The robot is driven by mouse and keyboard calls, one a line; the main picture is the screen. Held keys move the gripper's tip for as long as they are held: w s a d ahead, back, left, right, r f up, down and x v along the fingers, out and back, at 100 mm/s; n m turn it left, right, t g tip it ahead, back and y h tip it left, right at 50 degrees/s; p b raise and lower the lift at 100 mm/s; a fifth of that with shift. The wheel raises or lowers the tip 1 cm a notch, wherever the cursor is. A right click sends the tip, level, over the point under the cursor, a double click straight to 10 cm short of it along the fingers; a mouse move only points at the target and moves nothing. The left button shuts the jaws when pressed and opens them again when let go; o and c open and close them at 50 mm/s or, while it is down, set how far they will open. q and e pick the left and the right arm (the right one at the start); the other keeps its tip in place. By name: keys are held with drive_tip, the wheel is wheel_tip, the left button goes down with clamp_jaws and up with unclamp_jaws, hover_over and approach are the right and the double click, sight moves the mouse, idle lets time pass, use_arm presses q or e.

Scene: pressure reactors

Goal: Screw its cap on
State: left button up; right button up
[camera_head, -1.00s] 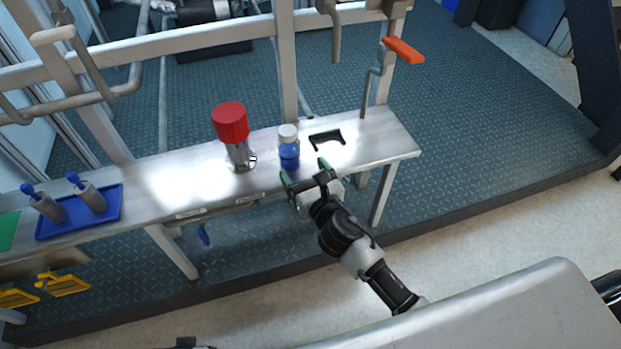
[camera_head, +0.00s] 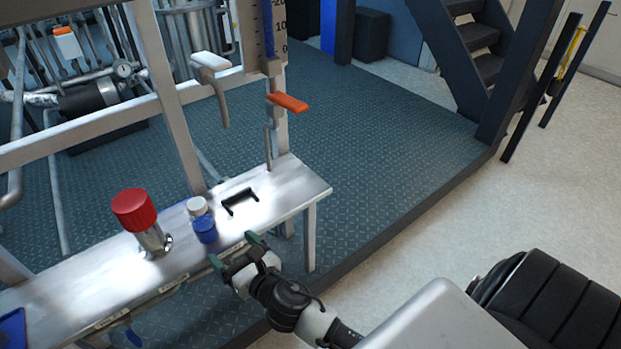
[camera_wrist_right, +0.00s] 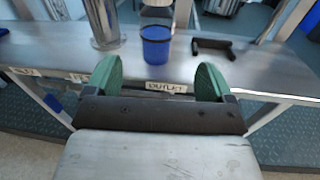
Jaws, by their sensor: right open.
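A small clear bottle with blue contents (camera_head: 205,231) stands upright on the metal bench. A white cap (camera_head: 197,206) shows at its top; I cannot tell whether it is screwed tight. In the right wrist view the blue contents (camera_wrist_right: 156,46) are between and beyond my fingers, with the white cap (camera_wrist_right: 157,11) at the top edge. My right gripper (camera_head: 232,249) is open and empty at the bench's front edge, short of the bottle and apart from it. Its green fingertips (camera_wrist_right: 159,78) frame the bottle. My left gripper is out of view.
A metal vessel with a red top (camera_head: 135,210) stands left of the bottle. A black bracket-shaped piece (camera_head: 240,201) lies to its right. The bench (camera_head: 290,185) has a rail and an orange-handled lever (camera_head: 287,102) behind it. The bench's right end is clear.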

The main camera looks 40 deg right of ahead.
drive_tip(key=s+d+f+m+g+h, duration=0.2)
drive_tip(key=s+d+f+m+g, duration=0.15)
drive_tip(key=f+m, duration=0.5)
drive_tip(key=s+d+f+m+g+h, duration=0.25)
drive_tip(key=s+f+m, duration=0.2)
drive_tip(key=m, duration=0.65)
drive_tip(key=s+f+m+g+y, duration=0.1)
drive_tip(key=s+f+m+g, duration=0.3)
drive_tip(key=s+m, duration=0.3)
drive_tip(key=s+d+f+m+g+y, duration=0.1)
drive_tip(key=s+f+m+g, duration=0.4)
drive_tip(key=s+f+m, duration=0.1)
drive_tip(key=shift+s+m, duration=0.8)
drive_tip(key=shift+m, duration=0.45)
drive_tip(key=shift+d+f, duration=0.1)
